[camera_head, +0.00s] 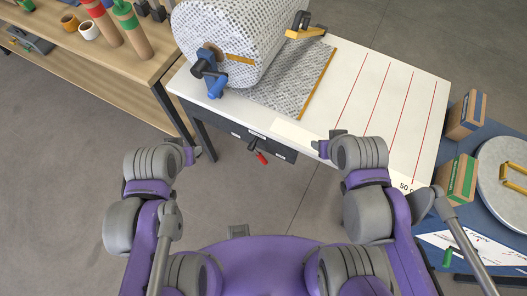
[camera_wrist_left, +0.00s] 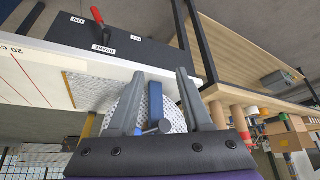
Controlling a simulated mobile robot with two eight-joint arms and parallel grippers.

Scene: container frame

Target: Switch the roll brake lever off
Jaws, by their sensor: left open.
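The brake lever (camera_head: 261,157) has a red handle and sits on the dark panel (camera_head: 233,130) under the front edge of the white table. In the left wrist view, which appears upside down, the red lever (camera_wrist_left: 98,17) leans toward the label ON; the labels BRAKE and OFF also show on the panel. My left gripper (camera_head: 205,148) is to the left of the lever, apart from it. In the left wrist view its two fingers (camera_wrist_left: 160,73) are spread with nothing held. My right gripper (camera_head: 322,147) is to the right of the lever; its fingers are too small to judge.
A patterned fabric roll (camera_head: 225,30) with a blue clamp (camera_head: 209,73) lies on the white table (camera_head: 385,85). A wooden shelf table (camera_head: 145,65) stands left. Boxes (camera_head: 466,113) rest on a blue surface at right. The floor before the panel is clear.

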